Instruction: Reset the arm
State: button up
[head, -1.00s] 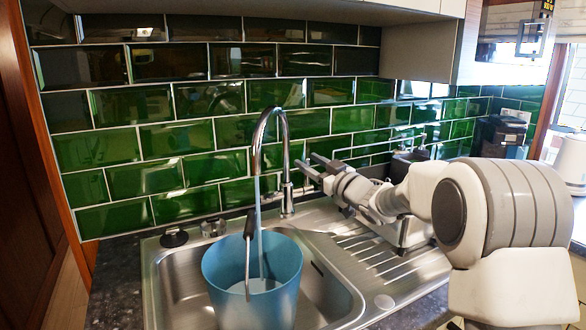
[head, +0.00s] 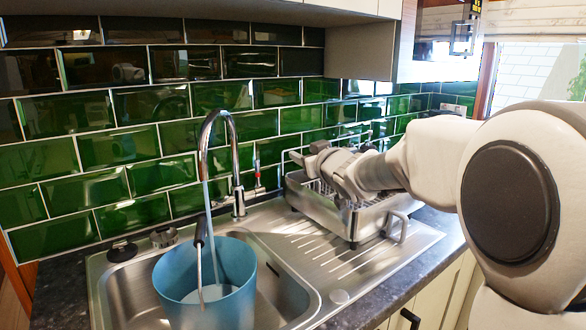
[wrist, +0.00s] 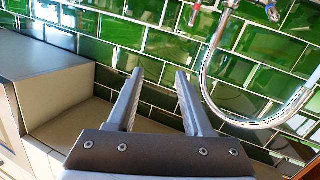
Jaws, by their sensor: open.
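My gripper (wrist: 155,95) is open and empty in the wrist view, its two grey fingers apart with green tiles behind them. In the head view my gripper (head: 300,158) is over the left part of the dish rack, to the right of the faucet. My arm comes in from the right and hides part of the rack. The faucet (head: 236,165) runs water into a blue bucket (head: 180,305) in the sink. In the wrist view the faucet's curved spout (wrist: 210,75) is to the right of my fingers, apart from them.
The metal dish rack (head: 345,217) stands on the ribbed drainboard (head: 320,252) under my arm. The sink (head: 120,290) is on the left. A wall cabinet (head: 358,60) hangs above at the right. A green tiled wall (head: 100,150) closes off the back.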

jog(key=s+d+f+m+g+h, duration=0.25)
jog(key=s+d, duration=0.35)
jog(key=s, duration=0.4)
jog(key=s+d+f+m+g+h, duration=0.1)
jog(key=s+d+m+g+h, duration=0.1)
jog(key=s+d+h, duration=0.5)
jog(key=s+a+f+m+g+y, duration=0.1)
jog(key=s+f+g+y, duration=0.3)
jog(key=s, duration=0.8)
jog(key=s+f+m+g, duration=0.15)
jog(key=s+f, duration=0.45)
jog(key=s, duration=0.6)
notch_tip(320, 180, up, 13)
jog(key=n+p, duration=0.1)
jog(key=p, duration=1.2)
jog(key=shift+w+a, duration=0.15)
jog(key=shift+a, duration=0.1)
